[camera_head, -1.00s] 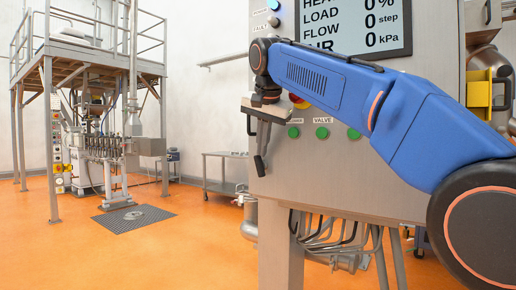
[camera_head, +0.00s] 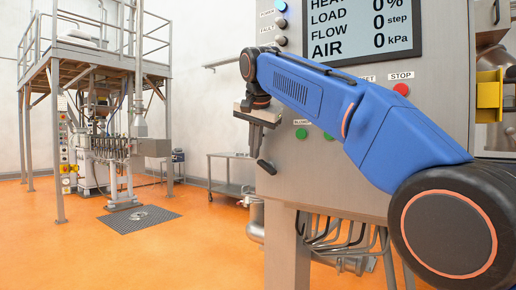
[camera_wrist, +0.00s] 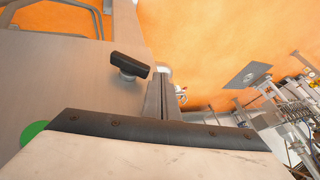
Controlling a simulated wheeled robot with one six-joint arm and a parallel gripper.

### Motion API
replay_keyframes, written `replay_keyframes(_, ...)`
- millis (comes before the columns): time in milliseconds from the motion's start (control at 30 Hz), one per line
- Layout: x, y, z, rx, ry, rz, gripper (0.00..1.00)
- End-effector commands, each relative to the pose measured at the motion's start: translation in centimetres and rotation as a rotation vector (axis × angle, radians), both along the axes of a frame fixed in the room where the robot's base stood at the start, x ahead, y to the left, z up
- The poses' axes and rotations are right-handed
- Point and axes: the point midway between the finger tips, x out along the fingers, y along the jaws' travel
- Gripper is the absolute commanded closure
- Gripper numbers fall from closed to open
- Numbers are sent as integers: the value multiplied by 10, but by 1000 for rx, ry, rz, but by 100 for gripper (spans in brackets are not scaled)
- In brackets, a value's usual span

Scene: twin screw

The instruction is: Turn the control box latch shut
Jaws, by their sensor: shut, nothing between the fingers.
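The control box (camera_head: 350,185) is a grey metal cabinet with a screen and buttons. Its latch (camera_head: 266,167) is a small black handle on the lower left of the front, slanting down to the right. In the wrist view the latch (camera_wrist: 130,66) is a black bar on a round metal stub, just left of the fingertips. My gripper (camera_head: 255,154) is shut and empty, its fingers pointing down just above and left of the latch. In the wrist view my gripper (camera_wrist: 161,80) shows its fingers together beside the latch; I cannot tell whether they touch it.
Green buttons (camera_head: 301,133) and a red stop button (camera_head: 401,89) are on the panel near my arm. Cables (camera_head: 340,235) hang under the box. A grey cart (camera_head: 230,175) and a tall platform (camera_head: 95,60) stand behind on open orange floor.

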Motion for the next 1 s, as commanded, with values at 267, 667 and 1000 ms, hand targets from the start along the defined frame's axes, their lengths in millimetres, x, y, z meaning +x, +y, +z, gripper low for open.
replay_keyframes(267,3,4,-3,0,0,0,100)
replay_keyframes(667,4,5,-4,0,0,0,100)
replay_keyframes(1000,0,1,1,0,-2,-1,100)
